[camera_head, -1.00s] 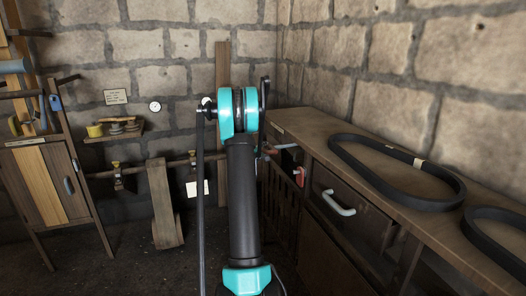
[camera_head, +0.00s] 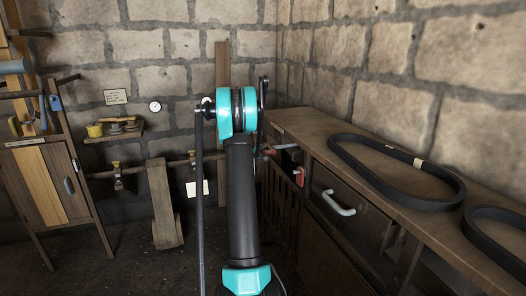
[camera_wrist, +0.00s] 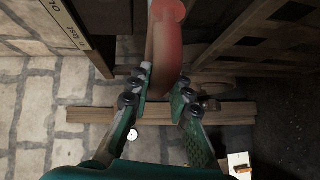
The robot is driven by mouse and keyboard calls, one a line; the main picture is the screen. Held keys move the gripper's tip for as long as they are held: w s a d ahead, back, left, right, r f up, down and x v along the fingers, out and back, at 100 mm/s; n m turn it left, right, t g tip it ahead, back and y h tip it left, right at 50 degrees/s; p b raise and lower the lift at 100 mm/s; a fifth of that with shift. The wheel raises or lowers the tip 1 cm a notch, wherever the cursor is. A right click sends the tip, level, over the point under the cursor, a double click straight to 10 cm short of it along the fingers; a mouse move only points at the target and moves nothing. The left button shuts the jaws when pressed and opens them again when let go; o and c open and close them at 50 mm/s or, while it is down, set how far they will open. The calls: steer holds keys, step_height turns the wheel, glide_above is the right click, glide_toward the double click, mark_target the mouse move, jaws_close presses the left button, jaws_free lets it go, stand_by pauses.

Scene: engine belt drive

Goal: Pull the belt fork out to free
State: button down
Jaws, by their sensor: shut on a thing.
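A red handle (camera_wrist: 165,45), which I take to be the belt fork's grip, runs between my fingers in the wrist view. My gripper (camera_wrist: 164,80) is shut on it, one green finger on each side. The handle's far end leaves the top of the wrist view. In the head view my arm hides the gripper. A small red part (camera_head: 299,176) shows on the front of the bench there, to the right of my arm. I cannot tell whether it is the same handle.
A wooden bench (camera_head: 300,127) with a drawer handle (camera_head: 338,203) stands at right, a black belt (camera_head: 395,160) lying on top. A wooden beam (camera_wrist: 90,113) crosses the wrist view. A cabinet (camera_head: 40,185) stands at left. Floor (camera_head: 130,250) shows between.

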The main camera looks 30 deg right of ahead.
steer(key=w+a, duration=0.2)
steer(key=a, duration=0.6)
steer(key=shift+a, duration=0.4)
steer(key=shift+w, duration=0.1)
steer(key=c, duration=1.4)
jaws_free()
steer(key=shift+a, duration=0.15)
steer(key=shift+c, duration=0.2)
steer(key=shift+o, duration=0.2)
steer(key=v, duration=1.2)
